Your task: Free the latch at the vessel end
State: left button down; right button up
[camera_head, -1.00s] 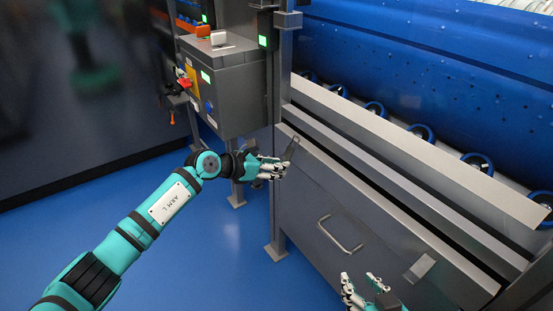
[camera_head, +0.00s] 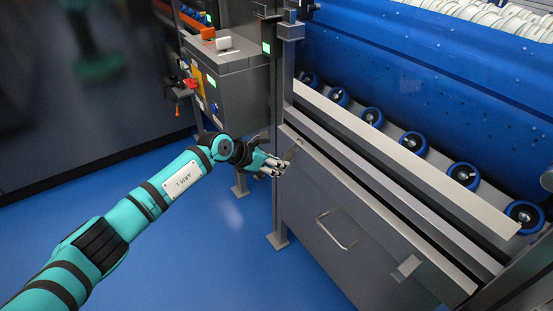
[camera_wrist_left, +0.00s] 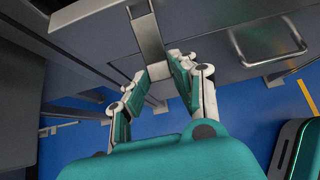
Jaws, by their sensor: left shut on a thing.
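The latch (camera_head: 294,150) is a slim grey metal lever at the top left corner of the grey front panel (camera_head: 330,195). In the left wrist view the latch (camera_wrist_left: 149,40) runs down from the panel's edge in between my fingers. My left gripper (camera_head: 278,168) is shut on the latch's lower, free end, which stands out from the panel. The left gripper also shows in the left wrist view (camera_wrist_left: 158,88), with a finger on each side of the latch. The fingers partly hide the grasped end. My right gripper is not in view.
A second small grey latch plate (camera_head: 406,267) sits at the panel's right, and a bar handle (camera_head: 339,230) is between. A grey control box (camera_head: 238,90) stands left of the post. Blue rollers (camera_head: 413,142) line the blue vessel (camera_head: 400,70). Blue floor (camera_head: 215,235) is clear.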

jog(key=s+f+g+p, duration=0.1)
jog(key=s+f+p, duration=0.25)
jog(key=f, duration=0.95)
pick_arm(q)
jog(key=shift+r+g+y+b, duration=0.55)
jog(key=shift+r+g+y, duration=0.5)
jog(key=shift+y, duration=0.4)
jog(key=shift+r+g+y+b, duration=0.5)
jog(key=shift+r+g+y, duration=0.55)
jog(key=shift+y, duration=0.4)
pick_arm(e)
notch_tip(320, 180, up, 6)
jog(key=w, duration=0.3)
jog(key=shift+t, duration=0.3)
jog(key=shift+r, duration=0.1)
pick_arm(q)
jog(key=c, duration=1.1)
grip_release()
jog(key=shift+f, duration=0.15)
jog(key=v, duration=1.2)
